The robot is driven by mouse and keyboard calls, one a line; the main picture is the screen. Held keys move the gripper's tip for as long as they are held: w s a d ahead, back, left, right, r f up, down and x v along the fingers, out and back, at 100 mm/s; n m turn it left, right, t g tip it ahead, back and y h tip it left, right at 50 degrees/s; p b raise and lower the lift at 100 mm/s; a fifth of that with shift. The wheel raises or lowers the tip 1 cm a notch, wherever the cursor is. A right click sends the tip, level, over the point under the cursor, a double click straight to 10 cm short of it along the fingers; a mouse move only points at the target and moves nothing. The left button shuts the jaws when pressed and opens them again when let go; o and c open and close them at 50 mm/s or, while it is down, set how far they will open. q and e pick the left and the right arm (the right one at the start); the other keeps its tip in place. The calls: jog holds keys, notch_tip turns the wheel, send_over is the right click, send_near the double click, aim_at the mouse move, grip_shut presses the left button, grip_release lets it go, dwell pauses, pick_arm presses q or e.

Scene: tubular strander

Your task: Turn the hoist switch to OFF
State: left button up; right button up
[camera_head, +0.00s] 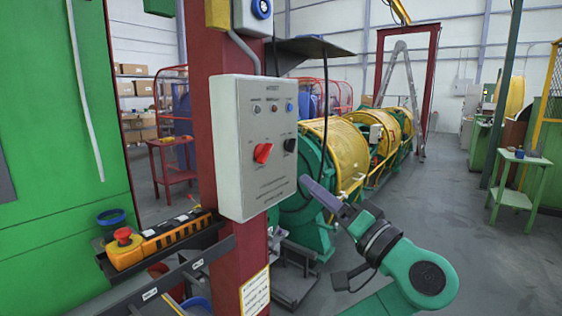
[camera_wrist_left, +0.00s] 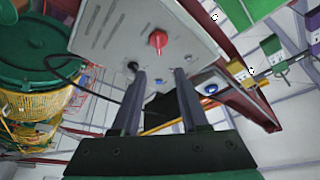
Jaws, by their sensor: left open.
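A light grey control box (camera_head: 240,200) is mounted on a dark red post. On its front are a red rotary switch (camera_head: 263,152), its handle tilted, and a black knob (camera_head: 290,145) to the right. Its lettering is too small to read surely, so I cannot tell which control is the hoist switch. My left gripper (camera_head: 308,184) is beside the box's lower right edge, apart from the red switch. In the left wrist view the gripper (camera_wrist_left: 161,73) is open and empty, with the red switch (camera_wrist_left: 158,41) beyond the fingertips and the black knob (camera_wrist_left: 132,66) near one finger.
An orange pendant (camera_head: 160,240) with a red button lies on a dark rail at the lower left. The red post (camera_head: 222,255) stands behind the box. A dark cable hangs at the box's right. Green and yellow strander drums (camera_head: 340,150) stand behind; open floor is at the right.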

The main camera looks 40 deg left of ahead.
aim_at(269, 154)
pick_arm(q)
jog(key=p+x, duration=0.5)
jog(key=x, duration=0.8)
jog(key=shift+a+r, duration=0.1)
jog(key=shift+a, duration=0.25)
jog(key=shift+w+a, duration=0.1)
jog(key=shift+a, duration=0.2)
grip_shut()
